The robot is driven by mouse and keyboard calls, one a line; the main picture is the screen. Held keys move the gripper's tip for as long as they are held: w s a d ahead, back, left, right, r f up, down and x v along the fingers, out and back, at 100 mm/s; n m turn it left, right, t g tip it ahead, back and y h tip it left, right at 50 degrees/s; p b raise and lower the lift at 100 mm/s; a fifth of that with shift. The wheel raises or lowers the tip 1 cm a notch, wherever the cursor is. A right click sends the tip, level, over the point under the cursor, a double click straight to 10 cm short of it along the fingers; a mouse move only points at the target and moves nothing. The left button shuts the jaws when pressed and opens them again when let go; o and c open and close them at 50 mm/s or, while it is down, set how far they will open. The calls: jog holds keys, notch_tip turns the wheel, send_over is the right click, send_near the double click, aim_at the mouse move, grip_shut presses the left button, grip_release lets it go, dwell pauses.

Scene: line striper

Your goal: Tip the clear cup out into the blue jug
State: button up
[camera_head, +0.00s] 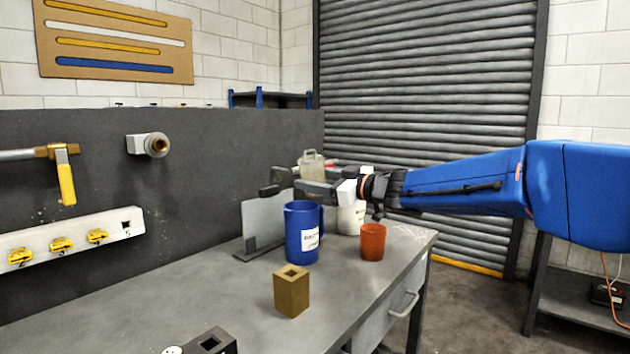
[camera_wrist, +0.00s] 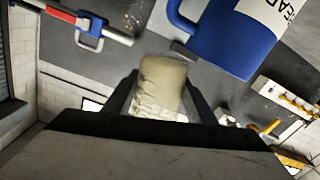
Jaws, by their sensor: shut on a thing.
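The clear cup (camera_head: 312,168) looks greyish-beige and shows just above and behind my fingers in the head view. My gripper (camera_head: 294,183) is shut on it. In the wrist view the cup (camera_wrist: 161,82) sits between the two dark fingers, with a pale, crumpled-looking lower part; I cannot tell its contents. The blue jug (camera_head: 302,236) stands upright on the bench, with a white label and a handle. My gripper is above the jug's rim level and close to it in the head view. The jug (camera_wrist: 222,42) also shows at the upper right of the wrist view.
A white container (camera_head: 351,219) and an orange cup (camera_head: 373,242) stand right of the jug. A brass-coloured block (camera_head: 291,291) with a square hole stands in front. A grey upright plate (camera_head: 265,219) is behind the jug.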

aim_at(323, 169)
jog(key=shift+r+m, duration=1.5)
jog(key=shift+d, duration=0.1)
